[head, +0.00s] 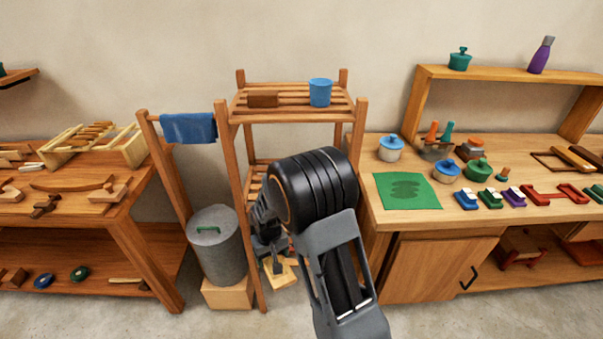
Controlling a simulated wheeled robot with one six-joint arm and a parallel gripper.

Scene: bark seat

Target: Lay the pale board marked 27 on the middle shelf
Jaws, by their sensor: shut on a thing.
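A wooden rack stands in the middle of the head view. Its slatted middle shelf (254,182) shows only at its left end, because my arm covers the rest. My gripper (277,266) is low in front of the rack, below the middle shelf, partly behind my arm. It is shut on a pale board (286,275), which looks tilted. The number on the board is too small to read. I cannot tell whether the board touches anything below it.
The rack's top shelf (287,112) holds a brown block (263,99) and a blue cup (320,93). A grey bin (216,246) stands left of the rack on a wooden box (227,294). A cluttered bench (385,215) stands close on the right, a workbench (118,207) on the left.

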